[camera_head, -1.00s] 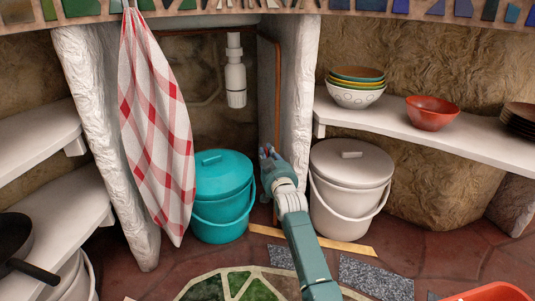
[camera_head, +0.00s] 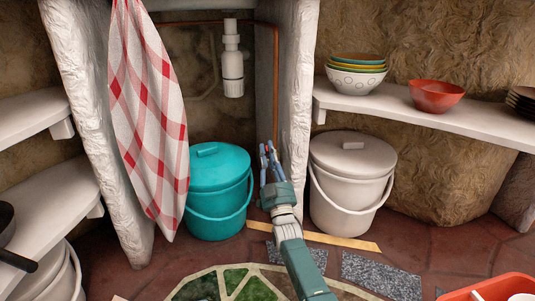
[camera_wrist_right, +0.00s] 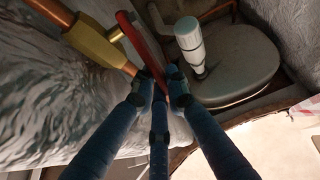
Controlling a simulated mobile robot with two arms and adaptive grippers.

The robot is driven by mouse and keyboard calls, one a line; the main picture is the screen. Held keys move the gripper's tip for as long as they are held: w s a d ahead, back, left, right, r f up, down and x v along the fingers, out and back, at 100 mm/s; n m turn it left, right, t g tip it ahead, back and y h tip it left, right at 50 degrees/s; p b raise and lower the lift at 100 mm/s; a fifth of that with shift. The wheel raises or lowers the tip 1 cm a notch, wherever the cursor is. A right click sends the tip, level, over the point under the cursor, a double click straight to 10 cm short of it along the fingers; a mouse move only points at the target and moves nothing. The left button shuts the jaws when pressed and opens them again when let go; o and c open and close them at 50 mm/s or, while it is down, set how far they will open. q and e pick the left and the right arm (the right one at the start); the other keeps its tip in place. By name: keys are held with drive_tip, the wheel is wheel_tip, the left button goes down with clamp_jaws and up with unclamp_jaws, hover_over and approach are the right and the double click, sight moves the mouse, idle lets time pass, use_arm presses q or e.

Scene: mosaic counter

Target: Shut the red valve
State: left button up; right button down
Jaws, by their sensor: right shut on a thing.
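The red valve's lever (camera_wrist_right: 140,42) shows in the right wrist view as a long red bar beside a brass valve body (camera_wrist_right: 92,38) on a copper pipe. The lower end of the lever lies between the blue fingers of my right gripper (camera_wrist_right: 160,82), which are shut on it. In the head view, my right gripper (camera_head: 268,158) points up beside the white pillar, with a small bit of red between its fingers. The valve body is hidden there. My left gripper is not in view.
A teal lidded bucket (camera_head: 219,190) stands left of my right gripper, and a white lidded bucket (camera_head: 350,182) stands to its right. A checked towel (camera_head: 148,120) hangs at the left. Bowls (camera_head: 357,75) sit on the right shelf (camera_head: 460,125).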

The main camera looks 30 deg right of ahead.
drive_tip(key=shift+s+f, duration=0.15)
idle(0.4)
drive_tip(key=c, duration=2)
unclamp_jaws()
wheel_tip(320, 180, up, 10)
